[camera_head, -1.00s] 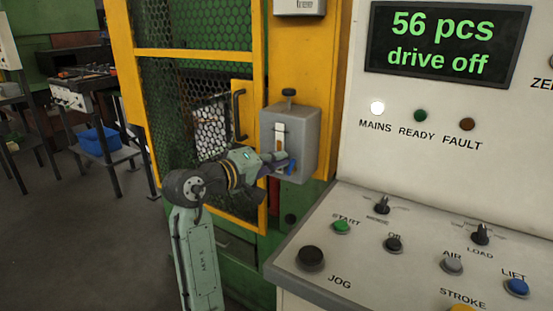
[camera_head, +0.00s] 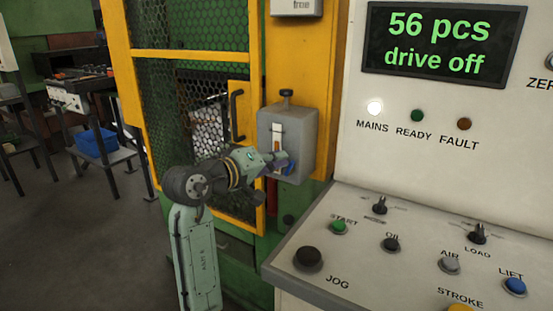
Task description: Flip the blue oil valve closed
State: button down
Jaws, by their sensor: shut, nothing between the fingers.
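A grey oil box (camera_head: 300,130) with a sight window (camera_head: 277,134) and a dark knob on top is mounted on the yellow post. The blue valve (camera_head: 289,168) sits low on its front and is partly hidden by my gripper. My gripper (camera_head: 284,159) is shut and empty, with its tips at the lower front of the box, right by the blue valve. I cannot tell whether they touch it. The angle of the valve's lever is too small and too covered to read.
A control desk (camera_head: 400,225) with several buttons and knobs fills the right. Its screen (camera_head: 440,42) reads "56 pcs drive off". A yellow-framed mesh door (camera_head: 190,57) with a dark handle (camera_head: 236,115) stands behind my arm. A blue bin (camera_head: 95,143) sits on a far-left stand; the floor there is open.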

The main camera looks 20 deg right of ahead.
aim_at(292, 163)
jog(key=shift+s+d+r+m+t+y+b, duration=0.15)
jog(key=shift+s+d+m+y+b, duration=0.2)
jog(key=shift+m, duration=0.7)
jog(key=shift+s+d+f+m+t+y+b, duration=0.15)
jog(key=shift+s+d+m+y, duration=0.25)
jog(key=shift+m, duration=0.65)
dwell(0.7)
jog(key=shift+s+d+f+m+t+y+b, duration=0.15)
jog(key=shift+s+m+t+b, duration=0.1)
jog(key=shift+m, duration=0.4)
jog(key=shift+s+d+m+t+y+b, duration=0.15)
jog(key=shift+s+m, duration=0.15)
jog(key=shift+m, duration=0.3)
jog(key=shift+s+d+f+m+t+y+b, duration=0.15)
jog(key=shift+s+m+t, duration=0.1)
jog(key=shift+m, duration=0.4)
dwell(1.5)
jog(key=shift+r, duration=0.2)
